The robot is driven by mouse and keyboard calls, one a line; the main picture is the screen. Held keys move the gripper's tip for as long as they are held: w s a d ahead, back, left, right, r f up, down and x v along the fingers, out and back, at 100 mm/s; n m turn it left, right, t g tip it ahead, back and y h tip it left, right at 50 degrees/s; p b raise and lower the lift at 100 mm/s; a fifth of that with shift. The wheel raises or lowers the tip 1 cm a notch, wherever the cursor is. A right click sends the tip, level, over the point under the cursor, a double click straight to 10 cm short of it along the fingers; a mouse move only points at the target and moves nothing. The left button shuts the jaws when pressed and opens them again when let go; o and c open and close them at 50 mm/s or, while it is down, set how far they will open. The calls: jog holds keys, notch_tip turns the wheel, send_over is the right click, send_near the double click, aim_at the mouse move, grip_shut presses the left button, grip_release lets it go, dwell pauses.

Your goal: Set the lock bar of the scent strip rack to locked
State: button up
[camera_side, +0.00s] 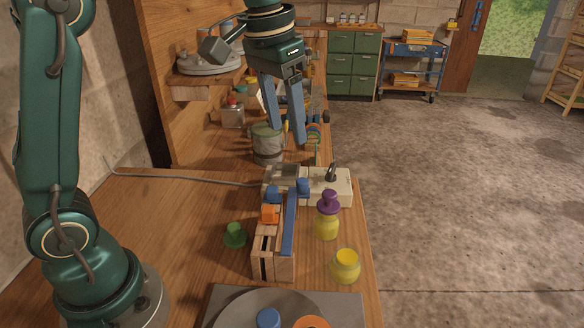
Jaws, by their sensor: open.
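A wooden block-like rack (266,262) with dark slots stands on the bench, and I take it to be the scent strip rack. A long blue bar (289,225) lies along its top right side; it looks like the lock bar. An orange block (269,214) sits at the rack's upper left, with a blue knob-like part behind it. I cannot tell from this view whether the bar is at locked. My gripper (287,143) is open and empty, its two blue fingers pointing down, above and behind the rack and apart from it.
Behind the rack is a cream box (342,187) with a black lever. A purple-topped yellow bottle (327,222) and a yellow jar (345,267) stand at right, a green piece (235,234) at left. A grey plate (221,297) is in front. A metal can (266,146) stands behind.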

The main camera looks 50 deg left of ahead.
jog(key=g, duration=0.2)
send_over(303, 181)
notch_tip(303, 181, down, 8)
jog(key=shift+r, duration=0.2)
jog(key=shift+f, duration=2.8)
grip_shut()
jog(key=shift+a+r, duration=0.1)
